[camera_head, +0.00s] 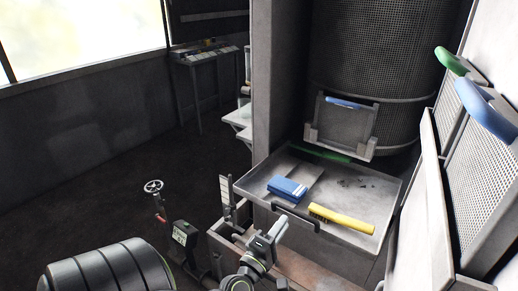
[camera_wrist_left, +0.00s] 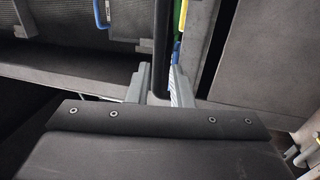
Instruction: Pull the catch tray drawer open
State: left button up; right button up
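The grey catch tray (camera_head: 375,185) sticks out from below the screen drum and shows its inside. A blue block (camera_head: 287,188) and a yellow bar (camera_head: 341,219) lie in it. Its black handle (camera_head: 297,216) is on the near front side. My left gripper (camera_head: 279,230) is at the left part of this handle. In the left wrist view, a dark bar that looks like the handle (camera_wrist_left: 162,45) runs between the two grey fingers (camera_wrist_left: 159,88), which look closed on it. My right gripper is not in view.
A grey panel with a blue handle (camera_head: 344,103) stands behind the tray. Mesh screens (camera_head: 480,165) with blue and green handles lean at the right. The floor (camera_head: 80,190) beyond is clear.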

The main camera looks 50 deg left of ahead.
pick_arm(q)
jog(key=b+v, duration=0.5)
jog(key=v, duration=0.6)
jog(key=shift+s+f, duration=0.1)
jog(key=s+f+m+g+h, duration=0.15)
jog(key=f+m+g, duration=0.4)
jog(key=f, duration=1.25)
jog(key=s+f+m+g+h, duration=0.1)
jog(key=s+f+m+g, duration=0.4)
jog(key=f, duration=1.3)
jog(key=s+d+f+m+g, duration=0.2)
jog(key=s+f+m+g, duration=0.2)
jog(key=s+f, duration=0.5)
jog(key=s+d+f+m+g+h, duration=0.1)
jog(key=s+f+m+g, duration=0.3)
jog(key=s+f, duration=0.5)
jog(key=shift+s+d+m, duration=0.5)
jog(key=shift+d+m, duration=0.05)
jog(key=shift+m, duration=0.3)
